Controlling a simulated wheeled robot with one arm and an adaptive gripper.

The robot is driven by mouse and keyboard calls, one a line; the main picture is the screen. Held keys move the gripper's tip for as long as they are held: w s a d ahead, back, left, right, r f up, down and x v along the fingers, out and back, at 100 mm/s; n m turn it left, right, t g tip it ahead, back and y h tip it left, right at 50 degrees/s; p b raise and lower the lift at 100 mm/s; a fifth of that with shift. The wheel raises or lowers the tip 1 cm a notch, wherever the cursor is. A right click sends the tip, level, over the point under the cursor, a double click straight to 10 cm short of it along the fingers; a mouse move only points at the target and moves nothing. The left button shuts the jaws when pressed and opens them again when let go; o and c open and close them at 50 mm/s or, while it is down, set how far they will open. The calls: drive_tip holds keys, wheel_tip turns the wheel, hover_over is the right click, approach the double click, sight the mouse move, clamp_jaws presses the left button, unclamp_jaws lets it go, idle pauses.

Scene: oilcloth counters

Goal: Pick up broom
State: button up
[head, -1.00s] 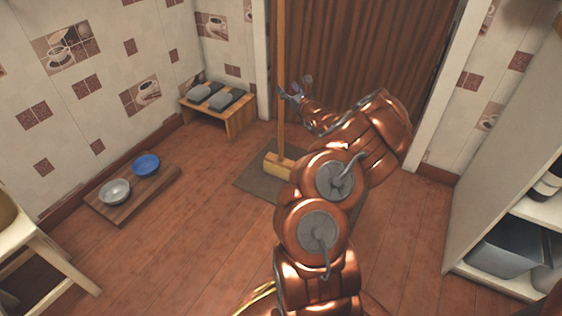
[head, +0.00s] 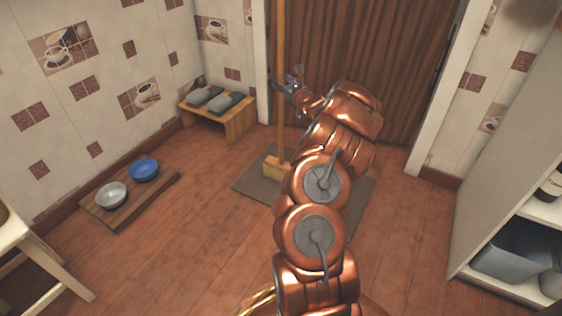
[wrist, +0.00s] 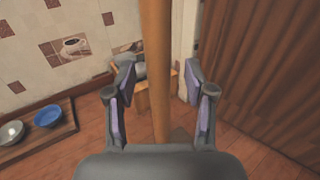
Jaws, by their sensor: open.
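The broom (head: 281,125) stands upright on a dark mat near the brown curtain, its long wooden handle rising out of the top of the head view and its pale head block resting on the mat. My gripper (head: 287,83) is at the handle, partway up. In the wrist view the handle (wrist: 157,70) runs vertically between the two open fingers of my gripper (wrist: 159,90), with a gap showing on each side. The broom's foot is hidden in the wrist view.
A low wooden bench (head: 228,122) with grey slippers stands by the left wall. A wooden board (head: 118,219) holds a metal bowl and a blue bowl. A pale stool (head: 45,258) is at lower left, and a white shelf (head: 525,220) at right. The floor between is clear.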

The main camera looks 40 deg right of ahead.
drive_tip(key=shift+w+d, duration=0.1)
drive_tip(key=shift+w, duration=0.5)
drive_tip(key=shift+c, duration=0.4)
clamp_jaws()
drive_tip(key=shift+r, duration=0.1)
